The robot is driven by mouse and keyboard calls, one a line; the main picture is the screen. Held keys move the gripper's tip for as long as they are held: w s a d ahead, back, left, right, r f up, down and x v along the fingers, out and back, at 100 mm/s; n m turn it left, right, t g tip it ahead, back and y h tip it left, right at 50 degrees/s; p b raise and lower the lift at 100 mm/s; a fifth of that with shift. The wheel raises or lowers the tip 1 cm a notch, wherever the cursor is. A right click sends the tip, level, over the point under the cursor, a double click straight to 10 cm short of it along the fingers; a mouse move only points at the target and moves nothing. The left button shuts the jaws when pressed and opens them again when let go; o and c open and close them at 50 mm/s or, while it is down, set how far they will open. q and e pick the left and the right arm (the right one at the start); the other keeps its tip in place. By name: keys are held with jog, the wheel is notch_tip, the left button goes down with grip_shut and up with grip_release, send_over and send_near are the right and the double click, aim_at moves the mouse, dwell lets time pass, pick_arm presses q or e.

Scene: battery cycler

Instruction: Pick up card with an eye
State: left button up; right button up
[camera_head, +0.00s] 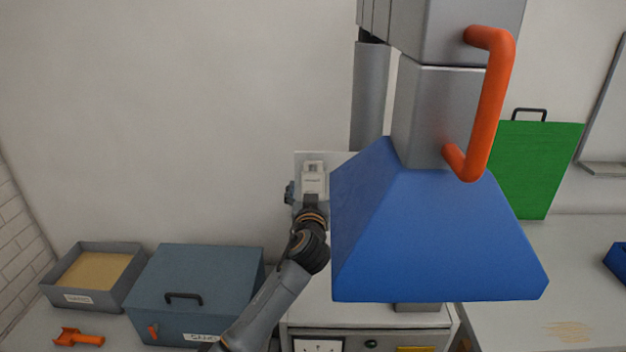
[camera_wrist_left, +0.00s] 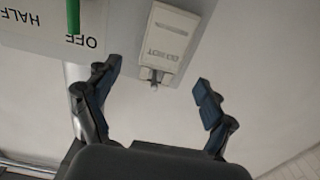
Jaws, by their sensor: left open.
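In the left wrist view a white card-like tag (camera_wrist_left: 168,45) with printed text, partly readable as "NOT", hangs upside down in the picture near a light panel. A small metal piece shows at its lower end. I cannot make out a drawn eye on it. My left gripper (camera_wrist_left: 157,95) is open, its two dark fingers with blue pads apart on either side of the tag's lower end; nothing is between the pads. In the head view my left arm reaches up beside the blue hood, and a small white piece (camera_head: 313,178) shows at its end. My right gripper is not in view.
The blue hood (camera_head: 430,240) with an orange handle (camera_head: 495,100) stands close to the right of my arm. A panel (camera_wrist_left: 40,30) marked "HALF" and "OFF" carries a green lever (camera_wrist_left: 75,15). A blue-grey box (camera_head: 195,285), a sand tray (camera_head: 95,270) and an orange scoop (camera_head: 80,337) sit left.

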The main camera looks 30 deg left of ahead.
aim_at(313, 178)
pick_arm(q)
jog(key=p+x, duration=0.1)
jog(key=x, duration=0.2)
jog(key=shift+w+a+r+p, duration=0.1)
jog(key=shift+w+a+p, duration=0.15)
jog(key=shift+p, duration=0.1)
jog(key=shift+w+a, duration=0.25)
jog(key=shift+w, duration=0.1)
jog(key=c, duration=1)
